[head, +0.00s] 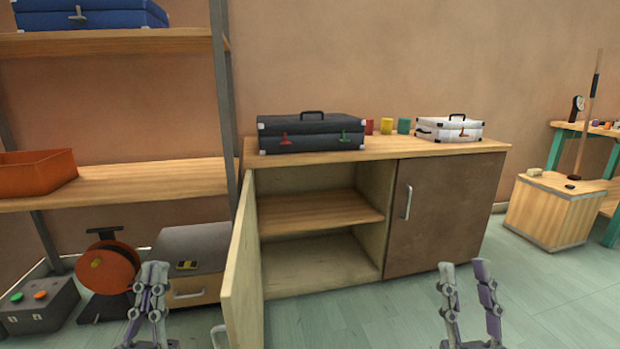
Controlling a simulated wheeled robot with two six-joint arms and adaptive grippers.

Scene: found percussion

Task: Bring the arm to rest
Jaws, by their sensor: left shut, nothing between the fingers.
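My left gripper (153,268) shows at the bottom left of the head view, its fingers upright and together with nothing between them. It appears in front of the lower shelf area, left of the open cabinet door (240,262). My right gripper (464,268) shows at the bottom right, its fingers apart and empty. It appears in front of the floor by the cabinet's closed right door (435,213). The arms behind both grippers are mostly out of view.
The wooden cabinet (390,146) has an empty open left half. A black case (312,133), several coloured cups and a white case (449,129) stand on top. A shelf rack (130,178) stands left, a wooden box (553,212) right.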

